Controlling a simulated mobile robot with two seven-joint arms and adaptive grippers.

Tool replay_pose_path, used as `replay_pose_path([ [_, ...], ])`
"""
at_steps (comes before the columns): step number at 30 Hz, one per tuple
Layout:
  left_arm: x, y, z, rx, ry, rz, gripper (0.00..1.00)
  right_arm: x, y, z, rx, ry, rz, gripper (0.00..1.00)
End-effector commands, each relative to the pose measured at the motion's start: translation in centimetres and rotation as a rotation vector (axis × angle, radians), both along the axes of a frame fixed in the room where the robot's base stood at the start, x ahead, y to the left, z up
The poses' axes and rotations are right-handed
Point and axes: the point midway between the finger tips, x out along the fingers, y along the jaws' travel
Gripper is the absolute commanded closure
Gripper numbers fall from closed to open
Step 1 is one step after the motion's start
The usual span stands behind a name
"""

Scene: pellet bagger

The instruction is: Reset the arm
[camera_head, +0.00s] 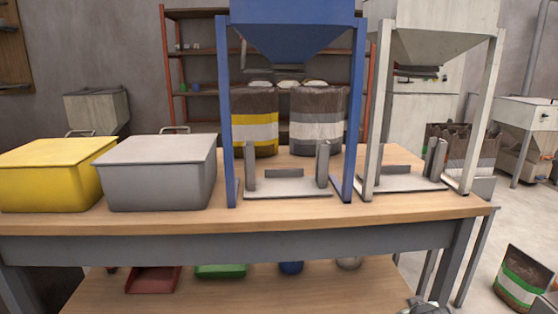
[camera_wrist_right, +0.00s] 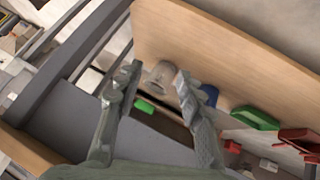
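My right gripper (camera_wrist_right: 157,80) is open in the right wrist view, its two grey fingers spread apart with nothing held between them. In the head view, only a small part of my right arm or gripper (camera_head: 427,308) shows at the bottom edge, in front of the workbench. My left gripper is not in view. The wooden workbench (camera_head: 300,213) stands ahead, and its lower shelf (camera_wrist_right: 235,45) shows tilted in the wrist view.
On the bench stand a yellow bin (camera_head: 50,180), a grey bin (camera_head: 155,180), a blue hopper frame (camera_head: 290,30) and a white hopper frame (camera_head: 445,40). The lower shelf holds a green tray (camera_head: 221,271), a red scoop (camera_head: 152,280) and a blue cup (camera_head: 291,267).

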Motion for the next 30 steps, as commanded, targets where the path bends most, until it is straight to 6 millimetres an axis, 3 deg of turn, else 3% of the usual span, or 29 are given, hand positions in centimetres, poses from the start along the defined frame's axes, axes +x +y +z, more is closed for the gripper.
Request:
replay_pose_path([
  [1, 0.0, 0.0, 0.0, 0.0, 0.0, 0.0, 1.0, -3.1, 0.8, -3.3, 0.011, 0.055, 0.005, 0.62],
  [3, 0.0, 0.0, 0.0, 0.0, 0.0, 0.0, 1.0, -7.0, 1.8, -7.0, 0.026, 0.118, 0.011, 0.62],
  [5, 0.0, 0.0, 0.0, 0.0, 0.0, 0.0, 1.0, -10.5, 2.7, -9.9, 0.038, 0.172, 0.014, 0.62],
  [9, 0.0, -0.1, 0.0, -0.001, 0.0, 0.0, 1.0, -19.3, 4.7, -15.7, 0.068, 0.297, 0.018, 0.62],
  [12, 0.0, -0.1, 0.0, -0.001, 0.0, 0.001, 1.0, -25.6, 5.9, -18.8, 0.089, 0.38, 0.019, 0.62],
  [16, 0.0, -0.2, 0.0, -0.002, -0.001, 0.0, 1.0, -32.4, 7.2, -21.4, 0.111, 0.467, 0.015, 0.62],
  [18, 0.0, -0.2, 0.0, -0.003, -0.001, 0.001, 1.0, -35.0, 7.6, -22.2, 0.119, 0.498, 0.014, 0.62],
  [21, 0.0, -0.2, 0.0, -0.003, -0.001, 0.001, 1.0, -37.2, 8.0, -22.8, 0.126, 0.527, 0.012, 0.62],
  [30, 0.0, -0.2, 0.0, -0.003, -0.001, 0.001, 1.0, -37.8, 8.2, -22.9, 0.128, 0.534, 0.012, 0.62],
])
